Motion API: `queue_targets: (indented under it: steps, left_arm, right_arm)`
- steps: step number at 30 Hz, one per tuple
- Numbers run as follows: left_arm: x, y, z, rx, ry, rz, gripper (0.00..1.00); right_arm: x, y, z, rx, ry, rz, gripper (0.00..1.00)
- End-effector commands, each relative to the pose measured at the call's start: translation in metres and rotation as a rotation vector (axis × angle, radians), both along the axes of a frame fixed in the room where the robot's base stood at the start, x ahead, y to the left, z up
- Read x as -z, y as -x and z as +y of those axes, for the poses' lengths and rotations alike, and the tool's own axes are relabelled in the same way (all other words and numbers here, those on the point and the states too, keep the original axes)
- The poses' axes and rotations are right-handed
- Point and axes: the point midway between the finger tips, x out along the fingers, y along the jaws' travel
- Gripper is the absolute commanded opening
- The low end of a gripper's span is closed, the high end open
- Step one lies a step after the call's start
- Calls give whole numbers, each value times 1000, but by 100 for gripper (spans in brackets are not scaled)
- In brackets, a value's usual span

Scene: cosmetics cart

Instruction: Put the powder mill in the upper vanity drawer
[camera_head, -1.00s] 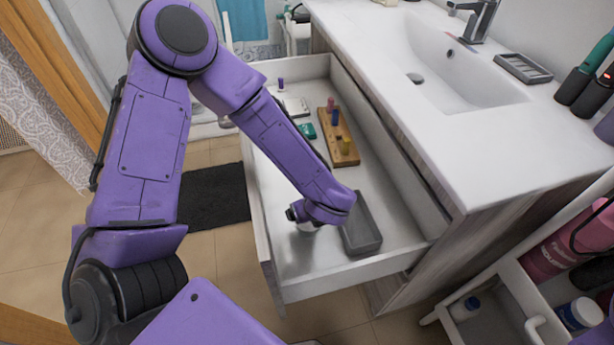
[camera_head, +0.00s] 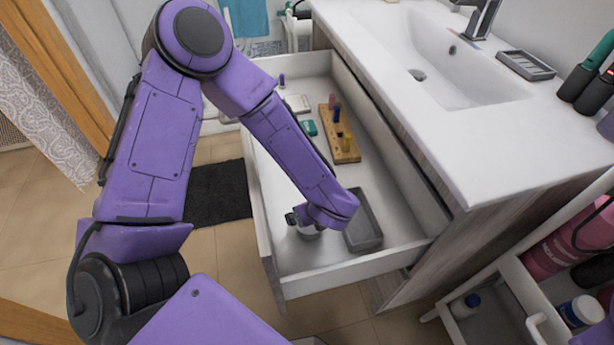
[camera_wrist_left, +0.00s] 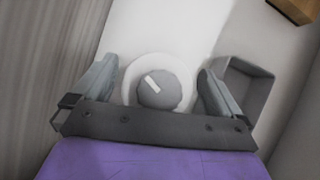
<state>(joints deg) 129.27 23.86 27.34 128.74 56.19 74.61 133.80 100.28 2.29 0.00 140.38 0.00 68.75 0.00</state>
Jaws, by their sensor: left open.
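A round white thing with a grey top, which I take for the powder mill (camera_wrist_left: 158,90), stands on the floor of the open upper vanity drawer (camera_head: 350,265). In the head view the mill (camera_head: 309,233) is mostly hidden under my left gripper. My left gripper (camera_wrist_left: 157,72) is open, with one finger on each side of the mill; small gaps seem to show. In the head view my left gripper is largely hidden behind its own wrist. My right gripper is not in view.
A grey tray (camera_head: 363,237) lies close to the right of the mill. Farther back in the drawer are a wooden block (camera_head: 345,150) with small bottles and a green item (camera_head: 309,128). The countertop (camera_head: 480,160) overhangs at right; a cart (camera_head: 490,322) stands front right.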

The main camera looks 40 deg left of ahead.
Motion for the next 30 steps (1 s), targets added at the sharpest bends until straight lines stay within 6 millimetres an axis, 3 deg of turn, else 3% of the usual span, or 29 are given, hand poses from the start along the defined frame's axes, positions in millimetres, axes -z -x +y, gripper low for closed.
queue_targets:
  steps: [6, 12, 24, 26, 30]
  left_arm:
    - [-52, 15, -27, 2, 1, -2, 100]
    - [-82, 24, -43, 1, -1, -1, 100]
    - [-89, 27, -47, 0, -1, 2, 100]
    - [-98, 27, -47, 0, -1, 1, 100]
    - [-144, 27, -47, 1, -1, 2, 100]
  right_arm:
    - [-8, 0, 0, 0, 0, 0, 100]
    - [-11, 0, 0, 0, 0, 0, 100]
    - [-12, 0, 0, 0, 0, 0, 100]
    - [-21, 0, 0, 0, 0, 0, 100]
    - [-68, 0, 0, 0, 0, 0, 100]
